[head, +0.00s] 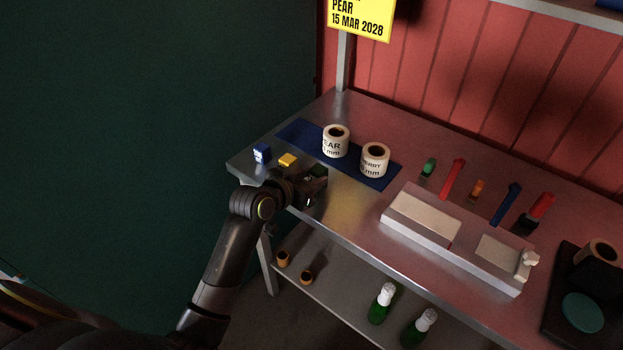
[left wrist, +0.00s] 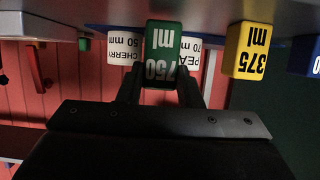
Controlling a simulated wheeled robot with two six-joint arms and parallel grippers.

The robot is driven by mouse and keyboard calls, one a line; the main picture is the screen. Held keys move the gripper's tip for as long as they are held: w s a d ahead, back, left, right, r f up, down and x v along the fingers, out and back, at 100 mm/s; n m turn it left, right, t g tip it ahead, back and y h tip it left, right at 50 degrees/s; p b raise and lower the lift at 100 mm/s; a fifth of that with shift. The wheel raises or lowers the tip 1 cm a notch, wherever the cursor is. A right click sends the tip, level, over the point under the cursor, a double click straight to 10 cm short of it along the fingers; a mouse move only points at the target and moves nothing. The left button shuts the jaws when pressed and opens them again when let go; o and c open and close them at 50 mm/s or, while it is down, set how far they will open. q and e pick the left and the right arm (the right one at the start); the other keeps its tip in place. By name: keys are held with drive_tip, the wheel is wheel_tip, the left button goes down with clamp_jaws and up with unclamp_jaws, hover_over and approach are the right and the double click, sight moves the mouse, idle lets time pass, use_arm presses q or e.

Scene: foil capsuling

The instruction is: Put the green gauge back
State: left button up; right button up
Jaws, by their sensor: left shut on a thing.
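The green gauge (left wrist: 162,45), a small block marked 750 ml, sits between the two fingers of my left gripper (left wrist: 160,88), which is shut on it. In the head view my left gripper (head: 312,184) is over the front left part of the bench, and only a dark bit of the green gauge (head: 318,170) shows past it. I cannot tell if the gauge touches the bench. A yellow gauge (head: 287,160), marked 375 ml in the left wrist view (left wrist: 246,52), and a blue gauge (head: 262,153) stand to its left in the head view. My right gripper is not in view.
Two label rolls, pear (head: 335,147) and cherry (head: 374,165), stand on a blue mat (head: 299,132) behind the gripper. A pale tray-like fixture (head: 470,263) and several coloured tools lie to the right. Green bottles (head: 379,309) stand on the lower shelf (head: 340,293).

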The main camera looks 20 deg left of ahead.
use_arm(q)
drive_tip(key=shift+f, duration=0.35)
drive_tip(key=shift+f, duration=0.15)
drive_tip(key=o, duration=1.1)
drive_tip(key=shift+c, duration=0.2)
drive_tip(key=shift+r, duration=0.2)
drive_tip(key=v, duration=1.2)
drive_tip(key=shift+b, duration=0.45)
drive_tip(key=shift+f, duration=0.15)
